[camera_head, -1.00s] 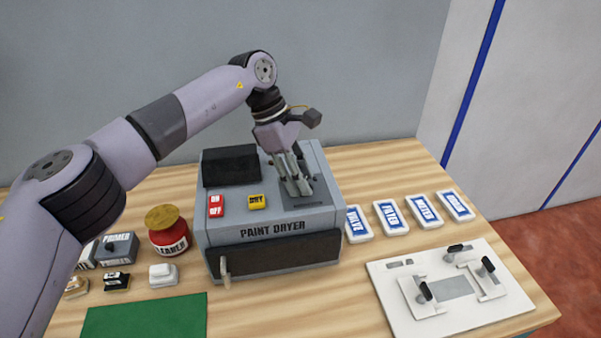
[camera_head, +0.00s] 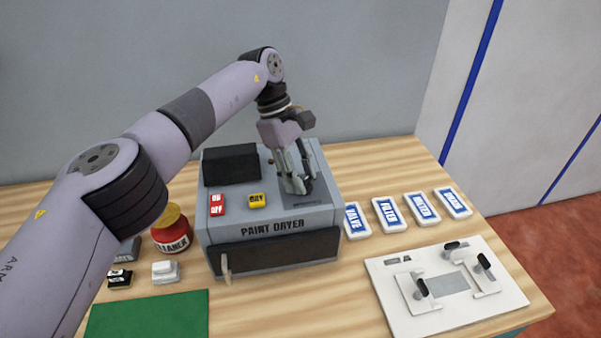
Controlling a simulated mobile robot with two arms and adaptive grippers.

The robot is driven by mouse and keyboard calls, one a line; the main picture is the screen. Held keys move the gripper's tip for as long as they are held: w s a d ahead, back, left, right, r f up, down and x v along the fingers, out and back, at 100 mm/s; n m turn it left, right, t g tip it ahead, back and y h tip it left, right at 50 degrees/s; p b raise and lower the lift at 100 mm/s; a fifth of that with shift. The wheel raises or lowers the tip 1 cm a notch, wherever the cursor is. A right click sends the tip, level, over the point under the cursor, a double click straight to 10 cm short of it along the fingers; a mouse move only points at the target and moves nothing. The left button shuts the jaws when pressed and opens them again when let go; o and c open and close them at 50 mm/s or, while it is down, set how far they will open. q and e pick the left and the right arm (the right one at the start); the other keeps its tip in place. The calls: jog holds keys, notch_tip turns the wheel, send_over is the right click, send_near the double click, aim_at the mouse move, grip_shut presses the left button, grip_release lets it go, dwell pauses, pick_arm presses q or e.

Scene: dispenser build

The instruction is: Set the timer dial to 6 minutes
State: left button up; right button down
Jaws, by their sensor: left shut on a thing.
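The paint dryer (camera_head: 215,236) is a grey box on the wooden table, with a dark front door and a black block on its top left. The timer dial is on or near the dark panel (camera_head: 318,201) at the top right of the dryer; my gripper hides it, and its setting cannot be read. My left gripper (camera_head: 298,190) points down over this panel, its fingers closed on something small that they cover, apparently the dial. My right gripper is not in view.
Red ON/OFF (camera_head: 217,204) and yellow DRY (camera_head: 256,200) buttons sit left of my gripper. A red cleaner jar (camera_head: 172,232) stands left of the dryer. Several labelled trays (camera_head: 390,214) and a white fixture board (camera_head: 385,295) lie to the right. A green mat (camera_head: 150,314) lies in front.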

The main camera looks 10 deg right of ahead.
pick_arm(q)
jog(key=o, duration=1.2)
jog(key=shift+c, duration=0.2)
notch_tip(320, 180, up, 10)
jog(key=shift+r, duration=0.1)
